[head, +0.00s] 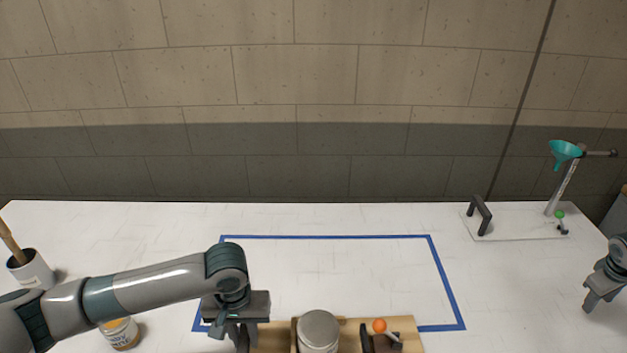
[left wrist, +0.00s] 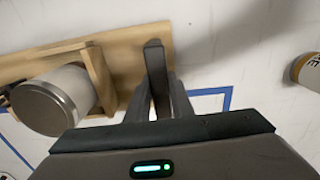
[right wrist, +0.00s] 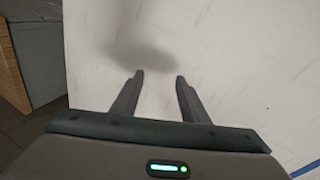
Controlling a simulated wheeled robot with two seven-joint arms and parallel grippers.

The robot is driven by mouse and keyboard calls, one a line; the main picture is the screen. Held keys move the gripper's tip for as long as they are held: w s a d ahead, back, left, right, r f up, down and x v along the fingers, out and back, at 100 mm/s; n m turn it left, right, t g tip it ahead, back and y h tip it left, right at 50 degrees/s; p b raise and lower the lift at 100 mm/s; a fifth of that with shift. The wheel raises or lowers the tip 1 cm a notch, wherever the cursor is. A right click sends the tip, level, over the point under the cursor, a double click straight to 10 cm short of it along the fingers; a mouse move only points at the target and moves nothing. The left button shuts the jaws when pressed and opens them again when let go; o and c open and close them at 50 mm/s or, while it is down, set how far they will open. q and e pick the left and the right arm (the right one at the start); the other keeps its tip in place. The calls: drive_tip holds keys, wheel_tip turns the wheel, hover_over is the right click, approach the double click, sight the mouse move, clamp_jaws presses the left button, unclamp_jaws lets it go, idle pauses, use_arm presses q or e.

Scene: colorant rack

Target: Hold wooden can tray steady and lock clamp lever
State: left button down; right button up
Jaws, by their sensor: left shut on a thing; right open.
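The wooden can tray (head: 272,340) lies at the bottom edge of the head view, partly cut off, and shows in the left wrist view (left wrist: 120,42). A metal-lidded can (head: 318,332) stands in it. The clamp lever with an orange ball knob (head: 379,325) and dark parts sits to the right of the can. My left gripper (head: 242,335) is shut on a dark upright handle (left wrist: 154,62) at the tray's end. My right gripper (head: 597,297) is open and empty above the table's right side, well away from the tray; it also shows in the right wrist view (right wrist: 159,76).
A blue tape outline (head: 330,237) marks the white table (head: 120,225). A stand with a teal funnel (head: 564,151) and a dark handle (head: 480,214) stands at the back right. A labelled jar (head: 120,335) and a brush pot (head: 33,270) are at the left. The middle is clear.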

drive_tip(key=w+a+n+y, duration=0.1)
drive_tip(key=a, duration=0.4)
drive_tip(key=w+a+n+y, duration=0.1)
drive_tip(key=w+a, duration=0.1)
drive_tip(key=a, duration=0.4)
drive_tip(key=w+a+r+n, duration=0.1)
drive_tip(key=w+a, duration=0.1)
drive_tip(key=a, duration=0.4)
drive_tip(key=shift+w+t+y, duration=0.15)
drive_tip(key=shift+t+y, duration=0.25)
drive_tip(key=a+r+n+y, duration=0.2)
drive_tip(key=a+r+n, duration=0.15)
drive_tip(key=a, duration=1.05)
drive_tip(key=n+g+y, duration=0.2)
drive_tip(key=n, duration=0.7)
approach(383, 321)
drive_tip(key=f, duration=0.2)
drive_tip(key=shift+a+r, duration=0.1)
drive_tip(key=shift+r, duration=0.1)
drive_tip(key=shift+x, duration=5.1)
drive_tip(key=shift+a, duration=0.15)
